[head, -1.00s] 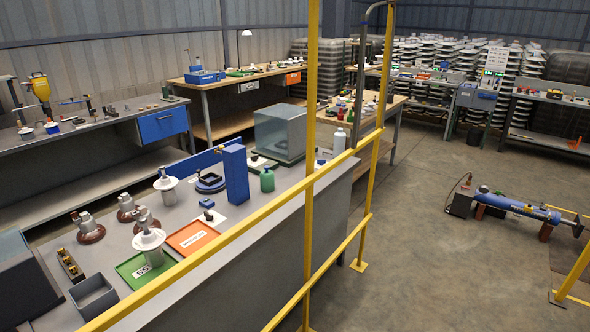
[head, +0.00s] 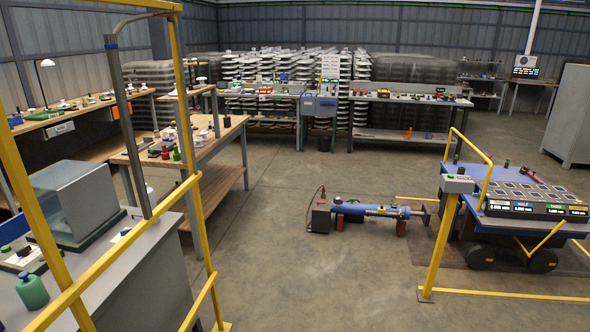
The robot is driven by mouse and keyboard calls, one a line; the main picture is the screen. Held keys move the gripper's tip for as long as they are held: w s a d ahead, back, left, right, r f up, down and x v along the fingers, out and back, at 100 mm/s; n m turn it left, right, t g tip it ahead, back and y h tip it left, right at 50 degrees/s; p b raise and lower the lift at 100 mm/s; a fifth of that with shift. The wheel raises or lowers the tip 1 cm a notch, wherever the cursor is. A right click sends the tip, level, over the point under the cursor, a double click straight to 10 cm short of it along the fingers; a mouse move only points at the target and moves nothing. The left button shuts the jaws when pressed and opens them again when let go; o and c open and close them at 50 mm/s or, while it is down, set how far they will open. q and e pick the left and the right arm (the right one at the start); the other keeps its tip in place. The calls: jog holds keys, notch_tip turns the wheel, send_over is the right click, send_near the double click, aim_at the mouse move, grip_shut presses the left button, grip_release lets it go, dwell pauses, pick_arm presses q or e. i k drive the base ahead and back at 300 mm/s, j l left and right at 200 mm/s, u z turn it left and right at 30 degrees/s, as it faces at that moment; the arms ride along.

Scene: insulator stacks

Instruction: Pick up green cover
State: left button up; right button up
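I cannot make out for sure which thing is the green cover. Green things in the head view are a squat green bottle (head: 32,291) on the grey bench at the lower left, the dark green base (head: 88,238) under a clear box, and a small green piece (head: 177,154) on the wooden table. These are too far or too small to tell more. Neither of my grippers is in view.
Yellow railing (head: 195,205) stands close on the left, in front of the grey bench (head: 150,285). A blue-topped cart (head: 520,195) stands right. Open floor (head: 300,270) lies in the middle.

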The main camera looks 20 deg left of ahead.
aim_at(31, 289)
jog(key=i+z, duration=0.2)
jog(key=i, duration=1.15)
jog(key=i+u, duration=0.15)
jog(key=u, duration=2.8)
